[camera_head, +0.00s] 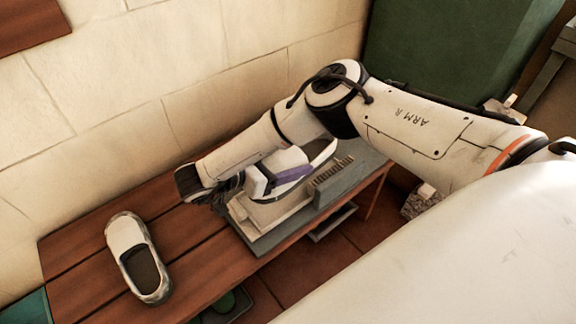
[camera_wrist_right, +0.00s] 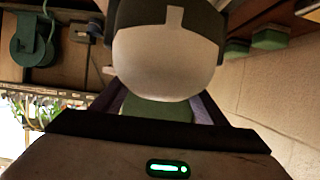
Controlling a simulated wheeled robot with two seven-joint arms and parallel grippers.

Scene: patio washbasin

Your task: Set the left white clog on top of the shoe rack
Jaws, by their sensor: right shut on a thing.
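My right gripper (camera_head: 292,174) reaches in above the wooden slatted bench, its purple fingers pointing right. It is shut on a white clog (camera_head: 323,152), whose pale rim shows beyond the fingers; the rest is largely hidden. In the right wrist view the clog's rounded white part (camera_wrist_right: 165,60) fills the middle, with a dark edge around it. Another white clog (camera_head: 126,233) with a dark opening lies on the bench, apart from the gripper. The slatted bench (camera_head: 85,240) looks like the shoe rack. My left gripper is not in view.
A grey-and-white tray-like thing (camera_head: 262,243) sits at the bench's right part, below the gripper, with a brush (camera_head: 332,172) at its side. Green things (camera_head: 228,305) show under the bench. A stone wall (camera_head: 110,110) stands behind. Bench around the loose clog is bare.

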